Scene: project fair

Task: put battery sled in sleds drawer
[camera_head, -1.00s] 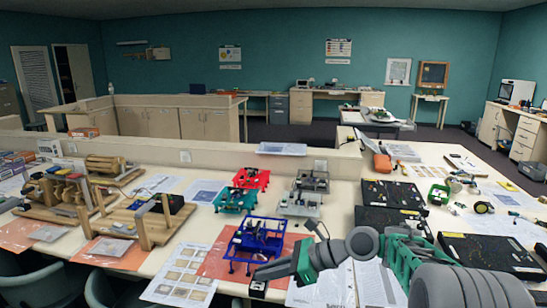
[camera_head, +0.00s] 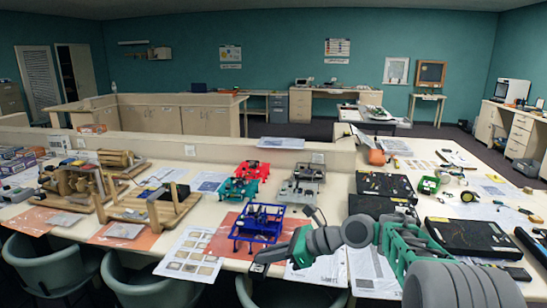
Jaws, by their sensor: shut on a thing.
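My gripper (camera_head: 259,268) hangs low at the front edge of the near table, just in front of the blue frame. It is shut on a small dark thing, taken to be the battery sled; the jaws and the dim view hide most of its shape. No drawer marked for sleds can be made out. A drawer unit (camera_head: 300,105) stands at the back wall, and another bank of drawers (camera_head: 522,135) is at the far right; both look shut.
The blue frame (camera_head: 258,222), red frame (camera_head: 252,170) and teal frame (camera_head: 238,188) stand on the table. Black trays (camera_head: 472,238) lie at right, wooden rigs (camera_head: 150,205) at left. Chairs (camera_head: 145,275) line the front edge. Open floor (camera_head: 290,128) lies beyond the partition.

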